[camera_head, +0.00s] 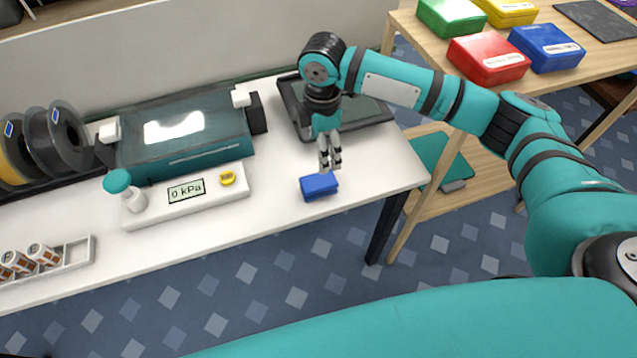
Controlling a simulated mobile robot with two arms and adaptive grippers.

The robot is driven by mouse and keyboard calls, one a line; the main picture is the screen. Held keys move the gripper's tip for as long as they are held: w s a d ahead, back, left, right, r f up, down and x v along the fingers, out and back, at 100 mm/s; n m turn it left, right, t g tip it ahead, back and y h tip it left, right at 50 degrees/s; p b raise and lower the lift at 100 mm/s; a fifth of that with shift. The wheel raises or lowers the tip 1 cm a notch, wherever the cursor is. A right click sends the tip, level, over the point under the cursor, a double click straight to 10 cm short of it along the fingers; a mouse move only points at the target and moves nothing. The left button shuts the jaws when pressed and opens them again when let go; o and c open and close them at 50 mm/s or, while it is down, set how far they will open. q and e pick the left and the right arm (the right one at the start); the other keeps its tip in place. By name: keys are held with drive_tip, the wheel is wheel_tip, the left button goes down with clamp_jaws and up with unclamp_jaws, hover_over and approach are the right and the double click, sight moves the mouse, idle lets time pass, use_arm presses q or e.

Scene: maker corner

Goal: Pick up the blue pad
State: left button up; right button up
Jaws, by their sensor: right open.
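The blue pad (319,187) is a small blue block lying on the white table (270,205), near its front edge toward the right end. My right gripper (330,167) points down just behind and above the pad. Its fingers are open with nothing visible between them. Whether a fingertip touches the pad I cannot tell. My left gripper is not in view.
A dark tray (379,118) lies behind the gripper. Left of the pad stand a panel reading 0 kPa (187,190) and a teal machine (184,141). A wooden table (420,38) at the right holds red (489,58), blue (547,47), green and yellow boxes.

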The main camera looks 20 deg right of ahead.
sight(320, 180)
wheel_tip(320, 180, down, 8)
drive_tip(key=shift+r+p, duration=0.1)
drive_tip(key=shift+p, duration=0.25)
drive_tip(key=shift+a+f+p, duration=0.15)
drive_tip(key=shift+f+p, duration=0.3)
drive_tip(key=shift+f, duration=2.2)
drive_tip(key=c, duration=1.3)
drive_tip(key=shift+o, duration=0.2)
drive_tip(key=shift+w+r, duration=0.1)
drive_tip(key=shift+r, duration=0.4)
drive_tip(key=shift+s+a+r+b, duration=0.15)
drive_tip(key=shift+s+r+b, duration=0.1)
drive_tip(key=shift+r, duration=0.4)
drive_tip(key=shift+s+a+r+b, duration=0.1)
drive_tip(key=shift+s+r+b, duration=0.15)
drive_tip(key=shift+r, duration=0.35)
drive_tip(key=s+a+r+b, duration=0.1)
drive_tip(key=s+a, duration=0.5)
drive_tip(key=s, duration=0.7)
drive_tip(key=shift+s+a+r, duration=0.2)
drive_tip(key=shift+s+r, duration=0.1)
